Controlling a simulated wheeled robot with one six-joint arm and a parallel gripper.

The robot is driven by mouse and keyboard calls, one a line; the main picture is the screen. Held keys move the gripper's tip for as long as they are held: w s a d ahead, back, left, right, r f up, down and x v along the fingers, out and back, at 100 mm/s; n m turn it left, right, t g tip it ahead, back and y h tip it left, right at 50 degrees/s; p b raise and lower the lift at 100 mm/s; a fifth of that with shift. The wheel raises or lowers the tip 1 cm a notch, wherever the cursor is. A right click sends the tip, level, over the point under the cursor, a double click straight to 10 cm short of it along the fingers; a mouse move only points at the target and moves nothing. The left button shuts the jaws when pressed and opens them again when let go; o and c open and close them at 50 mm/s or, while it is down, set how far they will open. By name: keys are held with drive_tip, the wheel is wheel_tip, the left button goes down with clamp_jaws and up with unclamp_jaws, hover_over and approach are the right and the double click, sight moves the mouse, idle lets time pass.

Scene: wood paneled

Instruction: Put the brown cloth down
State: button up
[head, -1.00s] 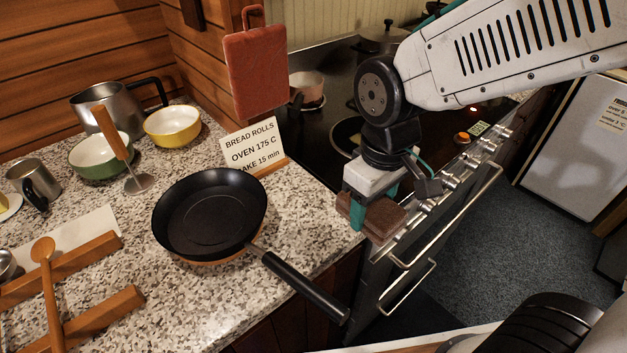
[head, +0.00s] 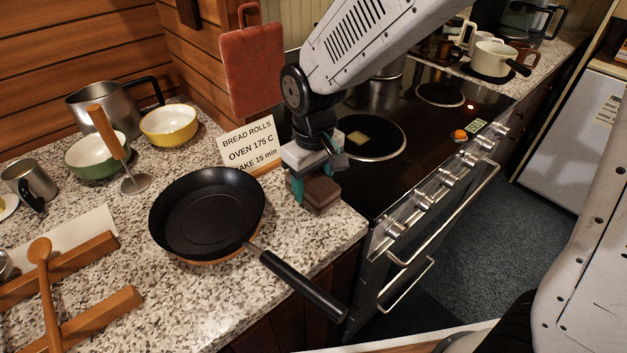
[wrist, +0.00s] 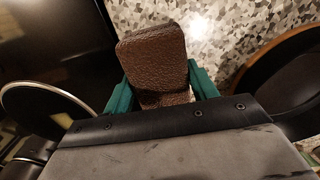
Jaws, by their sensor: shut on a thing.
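The brown cloth (head: 321,193) is a folded, thick dark-brown pad. It is between the green fingers of my gripper (head: 310,190), over the right end of the granite counter beside the stove. In the wrist view the cloth (wrist: 155,62) sticks out beyond the green fingers of my gripper (wrist: 162,90), with speckled granite behind it. My gripper is shut on it. I cannot tell whether its underside touches the counter.
A black frying pan (head: 207,212) stands left of the cloth, its handle (head: 300,284) over the counter's front edge. A recipe card (head: 250,146) stands behind. The stove top (head: 425,125) is at right. Bare granite (head: 335,235) lies in front of the cloth.

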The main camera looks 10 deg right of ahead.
sight(313, 180)
drive_tip(key=shift+f, duration=0.15)
drive_tip(key=o, duration=1)
wheel_tip(313, 180, up, 12)
drive_tip(key=shift+s+d+r+m+t, duration=0.35)
drive_tip(key=shift+s+d+m, duration=0.8)
drive_tip(key=shift+s+d, duration=2.2)
drive_tip(key=shift+s+d+r+m+t, duration=0.1)
drive_tip(key=shift+s+d+r+m, duration=0.75)
drive_tip(key=shift+s+d, duration=2.5)
drive_tip(key=shift+s+d+r+m+t, duration=0.15)
drive_tip(key=shift+s+d+m, duration=1.25)
drive_tip(key=shift+s+d, duration=1.95)
